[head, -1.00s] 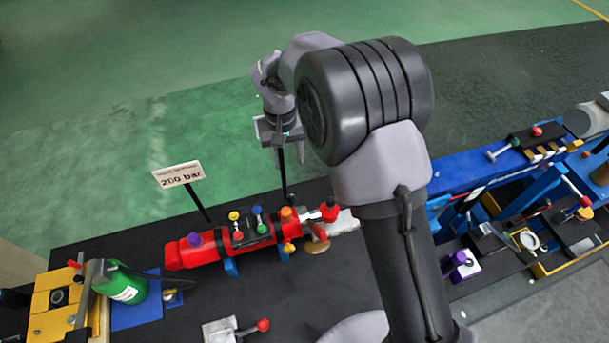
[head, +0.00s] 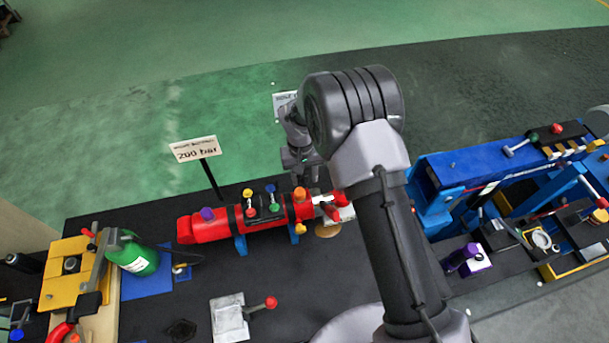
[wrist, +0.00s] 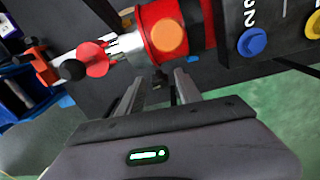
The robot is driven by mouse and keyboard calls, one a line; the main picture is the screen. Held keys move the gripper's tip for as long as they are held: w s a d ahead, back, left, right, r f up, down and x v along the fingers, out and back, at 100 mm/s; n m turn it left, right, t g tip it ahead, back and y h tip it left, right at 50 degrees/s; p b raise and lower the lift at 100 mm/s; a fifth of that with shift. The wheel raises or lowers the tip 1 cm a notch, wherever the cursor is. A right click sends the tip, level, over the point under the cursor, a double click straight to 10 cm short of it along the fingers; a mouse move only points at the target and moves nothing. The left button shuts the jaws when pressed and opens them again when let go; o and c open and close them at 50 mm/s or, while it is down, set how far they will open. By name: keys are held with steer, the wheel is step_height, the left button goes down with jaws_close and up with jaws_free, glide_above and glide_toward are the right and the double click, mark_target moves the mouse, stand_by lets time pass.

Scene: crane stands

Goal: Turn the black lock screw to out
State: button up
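A red cylinder (head: 215,229) with coloured knobs lies on blue supports on the black table. Its right end has an orange cap (head: 299,194) and a red fitting (head: 331,209) on a silver rod. In the wrist view the orange cap (wrist: 170,37) faces me, and a round black knob (wrist: 72,70) sits beside the red fitting (wrist: 93,58). This knob may be the black lock screw; I cannot be sure. My gripper (wrist: 158,80) is open and empty, with its fingers apart below the cylinder's end in the picture, right of the knob. In the head view my gripper (head: 302,163) is behind the cylinder's right end.
A "200 bar" sign (head: 195,149) stands behind the cylinder. A grey plate with a red-knobbed lever (head: 228,318) is in front. Blue stands (head: 470,165) are at right.

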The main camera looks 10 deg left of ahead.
jaws_close()
steer(key=shift+w+n, duration=0.1)
steer(key=shift+n, duration=0.2)
steer(key=shift+d+f+n+g+y+b, duration=0.15)
steer(key=shift+n+g+y+b, duration=0.45)
steer(key=shift+n, duration=0.5)
steer(key=n, duration=0.1)
steer(key=n+y+b, duration=0.1)
steer(key=n, duration=0.1)
steer(key=shift+w+d+g+y, duration=0.1)
steer(key=shift+w+g+y, duration=0.1)
steer(key=shift+g+y, duration=0.15)
steer(key=n, duration=0.1)
steer(key=n+g+b, duration=0.1)
steer(key=n, duration=0.1)
steer(key=shift+w+g+y, duration=0.1)
steer(key=shift+g+y, duration=0.15)
steer(key=shift+y, duration=0.1)
steer(key=shift+w+n+g+y+b, duration=0.1)
steer(key=shift+n+g+y+b, duration=0.4)
steer(key=shift+n, duration=1.2)
steer(key=shift+d+g, duration=0.1)
steer(key=shift+g, duration=0.3)
